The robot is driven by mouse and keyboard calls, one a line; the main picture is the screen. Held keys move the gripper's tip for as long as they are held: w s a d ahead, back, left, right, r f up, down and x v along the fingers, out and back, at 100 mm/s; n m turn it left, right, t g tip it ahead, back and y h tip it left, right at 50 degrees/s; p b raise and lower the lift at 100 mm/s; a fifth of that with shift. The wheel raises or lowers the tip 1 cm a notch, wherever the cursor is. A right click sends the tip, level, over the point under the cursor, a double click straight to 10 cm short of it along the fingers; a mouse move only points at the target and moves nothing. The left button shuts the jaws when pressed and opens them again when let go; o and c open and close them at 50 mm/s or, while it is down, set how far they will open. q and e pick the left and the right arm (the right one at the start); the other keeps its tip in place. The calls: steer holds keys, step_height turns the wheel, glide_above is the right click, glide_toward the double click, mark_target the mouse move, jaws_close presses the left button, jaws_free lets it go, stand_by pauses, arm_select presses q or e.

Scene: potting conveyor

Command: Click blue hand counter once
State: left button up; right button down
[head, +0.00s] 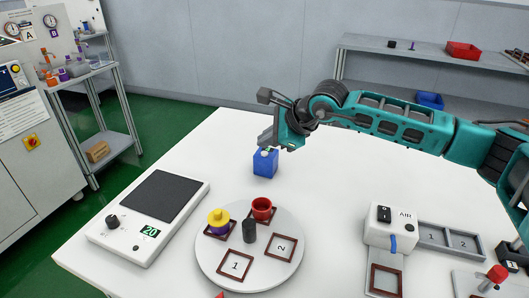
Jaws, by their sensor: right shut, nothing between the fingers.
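The blue hand counter (265,164) stands on the white table, with a small light-coloured part on its top. My right gripper (267,141) is shut and empty, with its tip just above and close to the top of the counter. I cannot tell whether the tip touches the counter. The gripper partly covers the view of the counter's top.
A round white turntable (213,260) holds red and yellow-purple pieces around a dark post. A scale (118,240) with a dark plate stands at left. The AIR box (384,238) stands at right. The table (335,185) is clear right of the counter.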

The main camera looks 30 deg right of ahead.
steer(key=shift+f, duration=0.15)
stand_by(0.7)
steer(key=shift+f+b, duration=0.3)
steer(key=shift+b, duration=0.3)
steer(key=shift+f+b, duration=0.45)
steer(key=shift+b, duration=0.05)
stand_by(0.4)
steer(key=shift+r, duration=0.1)
steer(key=shift+r+p, duration=0.4)
steer(key=shift+r, duration=0.35)
step_height(320, 180, up, 5)
steer(key=p, duration=0.2)
steer(key=shift+p, duration=0.35)
steer(key=shift+s, duration=0.1)
stand_by(0.7)
